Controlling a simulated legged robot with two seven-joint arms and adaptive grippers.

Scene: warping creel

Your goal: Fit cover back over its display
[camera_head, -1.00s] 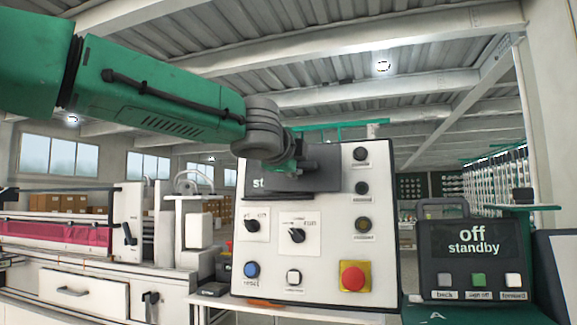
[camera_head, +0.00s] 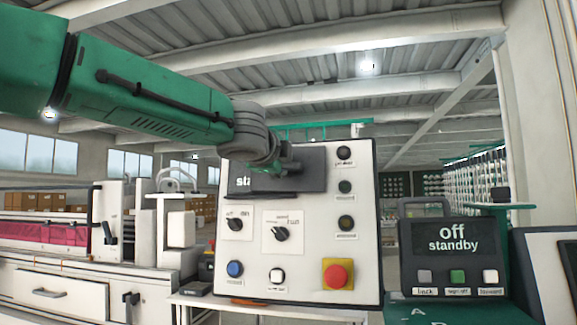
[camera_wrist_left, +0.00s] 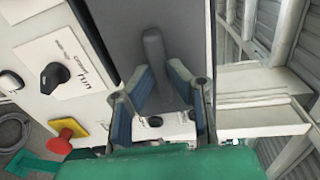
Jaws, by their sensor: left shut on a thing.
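The cover (camera_head: 308,172) is a flat dark grey plate in front of the upper part of the white control panel. It hides most of the dark display (camera_head: 240,184); only the display's left end, with the letters "sta", shows. My left gripper (camera_head: 286,164) is shut on the cover's handle. In the left wrist view the cover (camera_wrist_left: 188,28) has a grey bar handle (camera_wrist_left: 153,48) between the blue-padded fingers of my left gripper (camera_wrist_left: 160,76). I cannot tell whether the cover touches the panel. My right gripper is not in view.
The control panel (camera_head: 300,255) carries black knobs, a blue button, a white button and a red emergency button (camera_head: 337,275) below and beside the display. A second display unit (camera_head: 452,240) reading "off standby" stands to the right. A machine with a drawer (camera_head: 60,290) is at left.

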